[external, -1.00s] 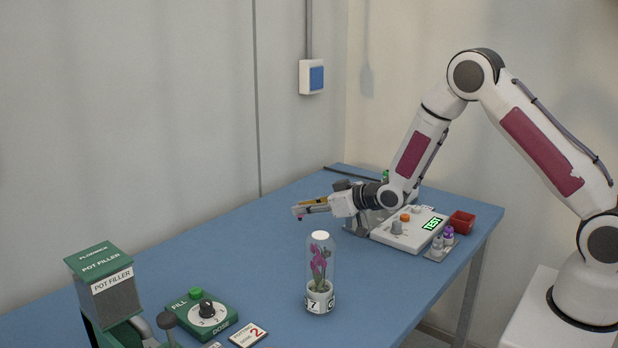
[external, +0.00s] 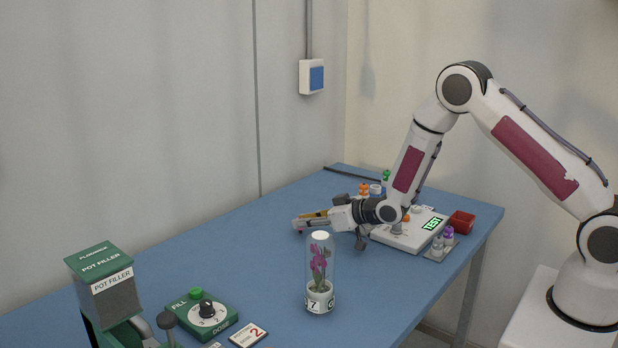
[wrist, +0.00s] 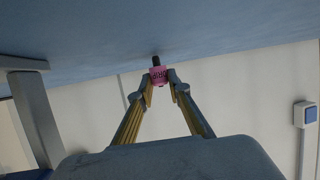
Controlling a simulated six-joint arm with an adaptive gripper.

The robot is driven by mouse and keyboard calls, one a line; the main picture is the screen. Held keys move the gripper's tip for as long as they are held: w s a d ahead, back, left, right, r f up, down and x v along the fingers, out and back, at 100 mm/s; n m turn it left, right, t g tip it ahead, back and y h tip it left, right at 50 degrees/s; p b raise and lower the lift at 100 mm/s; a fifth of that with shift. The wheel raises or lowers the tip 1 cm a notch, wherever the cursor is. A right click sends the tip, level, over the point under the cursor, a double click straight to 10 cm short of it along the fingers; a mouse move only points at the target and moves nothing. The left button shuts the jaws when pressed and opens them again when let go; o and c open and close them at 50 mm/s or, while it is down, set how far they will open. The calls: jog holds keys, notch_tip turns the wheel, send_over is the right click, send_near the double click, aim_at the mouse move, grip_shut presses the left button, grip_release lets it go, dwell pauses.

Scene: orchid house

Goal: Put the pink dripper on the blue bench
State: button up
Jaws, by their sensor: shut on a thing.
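The pink dripper (wrist: 158,76) is a small pink piece with a dark tip and lettering on it. In the wrist view it sits between my fingertips, its dark tip towards the blue bench surface (wrist: 90,30). My gripper (wrist: 159,80) is shut on it. In the external view my gripper (external: 297,222) lies nearly level, low over the blue bench (external: 235,250), fingers pointing left. The dripper is barely visible there, and I cannot tell whether it touches the bench.
A glass-covered orchid pot (external: 320,270) stands in front of my gripper. A white tester (external: 410,230), a red tray (external: 461,222) and small coloured bottles (external: 448,235) are to the right. A green pot filler (external: 105,285) and dose box (external: 203,315) are front left. The bench's left-middle is clear.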

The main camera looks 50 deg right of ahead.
jog(key=shift+f, duration=0.15)
jog(key=o, duration=0.8)
jog(key=shift+s+r, duration=0.1)
jog(key=shift+r, duration=0.1)
jog(key=shift+s+d+r, duration=0.1)
jog(key=shift+s+r, duration=0.15)
jog(key=shift+s, duration=0.25)
jog(key=shift+v, duration=5.3)
jog(key=shift+f, duration=0.1)
